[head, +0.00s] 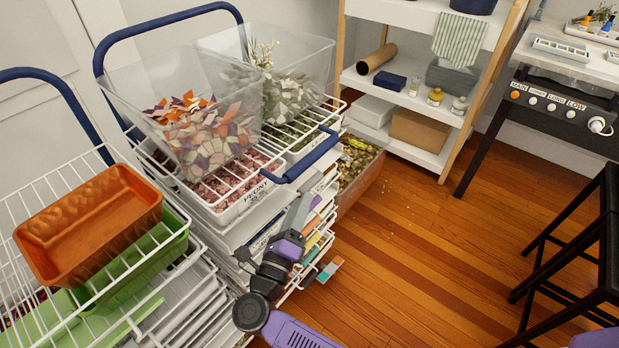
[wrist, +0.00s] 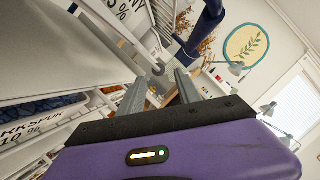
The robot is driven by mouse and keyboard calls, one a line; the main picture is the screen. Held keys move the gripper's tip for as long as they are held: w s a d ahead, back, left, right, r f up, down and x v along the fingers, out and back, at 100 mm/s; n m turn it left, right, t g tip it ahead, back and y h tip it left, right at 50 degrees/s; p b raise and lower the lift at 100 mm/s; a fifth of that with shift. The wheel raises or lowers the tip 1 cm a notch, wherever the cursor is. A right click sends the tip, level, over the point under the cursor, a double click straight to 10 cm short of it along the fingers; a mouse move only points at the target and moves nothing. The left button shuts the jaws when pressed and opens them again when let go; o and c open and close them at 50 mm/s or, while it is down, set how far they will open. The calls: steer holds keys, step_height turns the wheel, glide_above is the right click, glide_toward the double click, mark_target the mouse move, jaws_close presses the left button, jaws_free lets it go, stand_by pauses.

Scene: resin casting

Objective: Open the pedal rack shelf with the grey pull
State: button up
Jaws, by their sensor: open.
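The petal rack (head: 232,212) is a white wire rack with a blue top rail and a stack of labelled shelves. The top shelf label (head: 258,192) reads PEONY. My gripper (head: 302,205) is at the rack's front, just below the blue rail, with its fingers apart and nothing held. The wrist view shows both grey fingers of my gripper (wrist: 160,90) beside the shelf fronts. A small grey hooked piece (wrist: 158,69), possibly the grey pull, shows beyond and between the fingertips; I cannot tell whether they touch it. A lower shelf label (wrist: 42,126) reads in part KSPUR 10 %.
Two clear bins (head: 175,120) of petals stand on the rack. A second rack at left carries an orange tray (head: 92,220) and a green tray (head: 135,265). A box of dried petals (head: 358,168) stands behind. The wooden floor (head: 420,250) to the right is open, up to a black stool (head: 575,235).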

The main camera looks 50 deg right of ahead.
mark_target(310, 180)
steer(key=x, duration=0.7)
steer(key=shift+s, duration=0.1)
steer(key=shift+c, duration=0.2)
jaws_close()
steer(key=shift+a, duration=0.1)
stand_by(1.0)
